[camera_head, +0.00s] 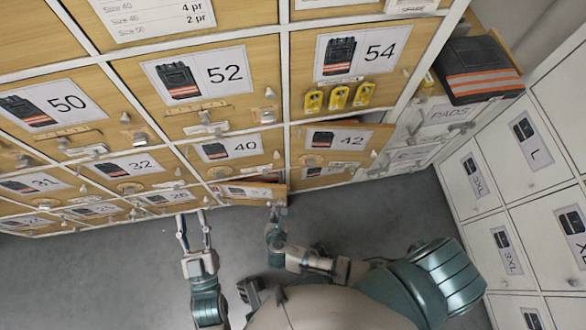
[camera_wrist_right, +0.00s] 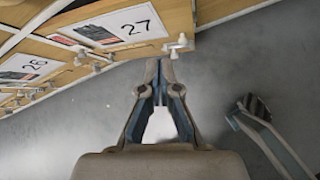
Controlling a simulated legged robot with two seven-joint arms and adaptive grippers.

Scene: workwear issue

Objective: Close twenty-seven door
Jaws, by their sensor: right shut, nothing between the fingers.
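The door numbered 27 (camera_head: 250,191) is a wooden locker door in the bottom row, with a printed garment label. It stands ajar, and a dark gap with something inside shows above its top edge in the head view. In the right wrist view the door (camera_wrist_right: 152,46) has a light metal latch (camera_wrist_right: 178,44) at its right edge. My right gripper (camera_head: 275,207) is shut and empty, just in front of the door's right end; its fingertips (camera_wrist_right: 160,62) appear just below the latch. My left gripper (camera_head: 193,214) is open and empty, left of it, above the floor.
Door 26 (camera_wrist_right: 30,68) is left of door 27. Door 42 (camera_head: 368,140), above and to the right, also looks ajar. White lockers (camera_head: 497,190) stand at the right. The grey floor (camera_head: 110,275) is clear.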

